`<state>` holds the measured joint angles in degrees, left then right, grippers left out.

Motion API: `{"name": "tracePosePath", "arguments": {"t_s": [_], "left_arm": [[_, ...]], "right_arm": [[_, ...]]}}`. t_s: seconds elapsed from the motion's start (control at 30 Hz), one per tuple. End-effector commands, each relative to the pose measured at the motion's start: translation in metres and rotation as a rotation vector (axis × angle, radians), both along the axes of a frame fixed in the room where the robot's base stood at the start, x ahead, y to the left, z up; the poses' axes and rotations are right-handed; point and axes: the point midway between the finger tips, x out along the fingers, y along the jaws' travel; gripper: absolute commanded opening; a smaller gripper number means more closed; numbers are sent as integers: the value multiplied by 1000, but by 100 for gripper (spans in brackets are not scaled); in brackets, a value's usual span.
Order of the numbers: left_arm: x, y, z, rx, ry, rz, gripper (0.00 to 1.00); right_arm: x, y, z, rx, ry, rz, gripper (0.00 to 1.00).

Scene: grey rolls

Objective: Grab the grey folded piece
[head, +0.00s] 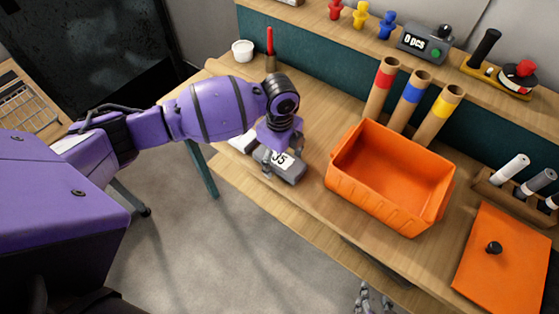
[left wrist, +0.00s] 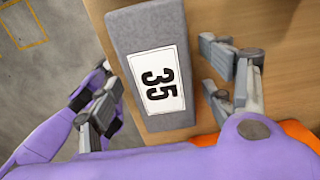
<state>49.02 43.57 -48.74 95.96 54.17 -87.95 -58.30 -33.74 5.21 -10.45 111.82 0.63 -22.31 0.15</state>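The grey folded piece (head: 292,172) lies on the wooden table left of the orange bin, with a white label on it. In the left wrist view the grey piece (left wrist: 150,32) is a long soft-looking block, and its label reads 35. My left gripper (head: 274,160) is over the piece in the head view and hides part of it. In the left wrist view its fingers (left wrist: 163,88) are apart, one on each side of the piece, with gaps visible. My right gripper (head: 374,299) is partly cut off at the bottom edge, its fingers apart and empty.
An orange bin (head: 385,212) stands right of the piece. Behind it are cardboard tubes (head: 407,100) with coloured bands. An orange lid (head: 508,262) lies at the right, near a rack of small rolls (head: 514,168). A white cup (head: 243,50) stands at the back left.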

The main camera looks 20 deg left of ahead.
Motion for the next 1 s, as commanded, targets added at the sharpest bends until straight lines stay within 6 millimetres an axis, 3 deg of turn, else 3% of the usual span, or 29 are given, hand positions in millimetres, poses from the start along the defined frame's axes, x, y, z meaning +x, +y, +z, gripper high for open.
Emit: {"name": "tracePosePath", "arguments": {"t_s": [0.03, 0.33, 0.73, 0.9, 1.0], "left_arm": [[0, 0, 0, 0, 0, 0, 63], [0, 0, 0, 0, 1, 0, 24], [0, 0, 9, -1, -1, 0, 24], [1, 0, 33, -1, -3, 0, 24], [-16, 0, 53, -1, -4, -3, 24]], "right_arm": [[0, 0, 0, -1, 0, 1, 40], [-4, -1, -1, -2, 6, 0, 40], [-10, -1, -2, 1, 14, -8, 40], [-7, 1, 1, 5, 8, -10, 40], [-2, 2, 6, 7, -2, -10, 40]]}}
